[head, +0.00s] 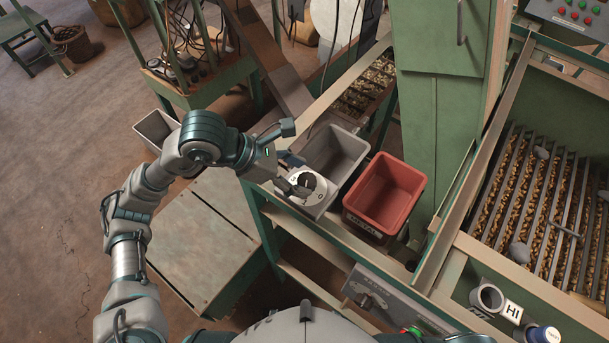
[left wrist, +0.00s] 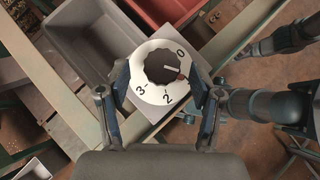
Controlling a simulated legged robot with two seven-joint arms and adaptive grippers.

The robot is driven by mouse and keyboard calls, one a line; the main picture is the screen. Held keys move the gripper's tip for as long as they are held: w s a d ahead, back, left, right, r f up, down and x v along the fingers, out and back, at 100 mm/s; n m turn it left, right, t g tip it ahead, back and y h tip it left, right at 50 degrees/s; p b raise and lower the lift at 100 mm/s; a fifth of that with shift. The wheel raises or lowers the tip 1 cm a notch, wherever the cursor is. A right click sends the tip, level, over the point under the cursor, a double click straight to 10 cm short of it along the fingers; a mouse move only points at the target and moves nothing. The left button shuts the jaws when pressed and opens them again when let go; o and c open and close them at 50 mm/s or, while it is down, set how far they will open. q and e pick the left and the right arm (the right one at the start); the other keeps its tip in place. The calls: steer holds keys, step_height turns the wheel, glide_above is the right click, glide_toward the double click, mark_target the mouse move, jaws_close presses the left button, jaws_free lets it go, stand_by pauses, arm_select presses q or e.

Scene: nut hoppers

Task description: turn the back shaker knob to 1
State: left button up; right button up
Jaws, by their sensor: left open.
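The back shaker knob (left wrist: 164,67) is black with a pale pointer line, on a round white dial (left wrist: 152,93). The digits 0, 2 and 3 are readable; the pointer faces right, just past the 0. A small reddish mark lies beside the knob; I cannot read a 1. The dial also shows in the head view (head: 318,184), on a grey box at the bench edge. My left gripper (head: 292,174) is open at the knob, its fingers on either side of the dial in the left wrist view (left wrist: 160,83). Contact is unclear. What seems my right gripper (left wrist: 250,48) is at the upper right, its jaws indistinct.
A grey bin (head: 357,149) stands right behind the dial. A red bin (head: 421,184) stands to its right. A green post (head: 433,130) rises behind the bins. A slatted tray of nuts (head: 490,208) is at the right. Floor at the left is open.

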arm_select(q)
steer(key=w+v, duration=0.1)
steer(key=v, duration=0.8)
steer(key=shift+s+a, duration=0.4)
steer(key=shift+a, duration=0.05)
steer(key=shift+d+r, duration=0.1)
steer(key=shift+d, duration=0.05)
